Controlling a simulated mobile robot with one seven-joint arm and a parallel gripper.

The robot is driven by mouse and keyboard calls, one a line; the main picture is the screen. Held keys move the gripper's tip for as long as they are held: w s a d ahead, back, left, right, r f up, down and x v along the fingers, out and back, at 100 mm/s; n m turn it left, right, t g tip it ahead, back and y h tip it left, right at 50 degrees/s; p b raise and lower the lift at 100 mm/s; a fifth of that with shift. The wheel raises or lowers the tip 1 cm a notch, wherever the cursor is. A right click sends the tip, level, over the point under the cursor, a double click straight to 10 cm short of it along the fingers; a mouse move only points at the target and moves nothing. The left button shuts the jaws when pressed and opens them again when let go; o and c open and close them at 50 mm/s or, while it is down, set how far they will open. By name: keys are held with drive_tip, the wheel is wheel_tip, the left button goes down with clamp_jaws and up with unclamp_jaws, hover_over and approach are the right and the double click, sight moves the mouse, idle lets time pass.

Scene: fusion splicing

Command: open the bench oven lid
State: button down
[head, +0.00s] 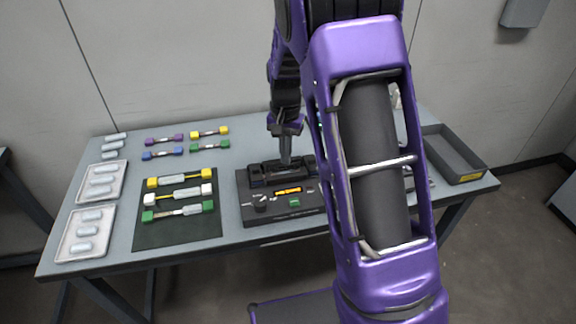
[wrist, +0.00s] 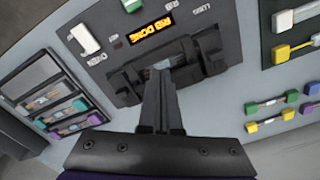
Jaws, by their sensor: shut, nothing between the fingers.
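A black bench unit (head: 262,208) with a lit orange display (head: 288,190) stands mid-table. Its raised dark block (head: 262,175) has a gap in the middle, seen close in the wrist view (wrist: 128,84). My gripper (head: 285,162) points down at this block, fingers together and empty. In the wrist view the fingertips (wrist: 160,78) are at the gap; I cannot tell if they touch. A white switch-like part (wrist: 85,39) sits beside the display (wrist: 153,30). I cannot tell which part is the oven lid; my arm hides the unit's right side in the head view.
A dark mat (head: 180,232) with three splice pieces lies left, and white trays (head: 72,240) at far left. Several coloured holders (head: 188,143) lie at the back. A grey bin (head: 458,160) stands right. A slotted rack (wrist: 30,75) holds pieces in the wrist view.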

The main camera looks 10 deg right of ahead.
drive_tip(key=shift+f, duration=0.25)
drive_tip(key=shift+f, duration=0.15)
drive_tip(key=shift+s+f+b, duration=0.25)
drive_tip(key=shift+f+b, duration=0.25)
drive_tip(key=shift+f, duration=0.1)
drive_tip(key=shift+w, duration=0.2)
idle(0.3)
drive_tip(key=shift+w+r, duration=0.1)
drive_tip(key=shift+r, duration=0.1)
drive_tip(key=shift+w+r+p, duration=0.5)
drive_tip(key=shift+r+p, duration=0.1)
drive_tip(key=shift+p, duration=0.15)
drive_tip(key=shift+w, duration=0.25)
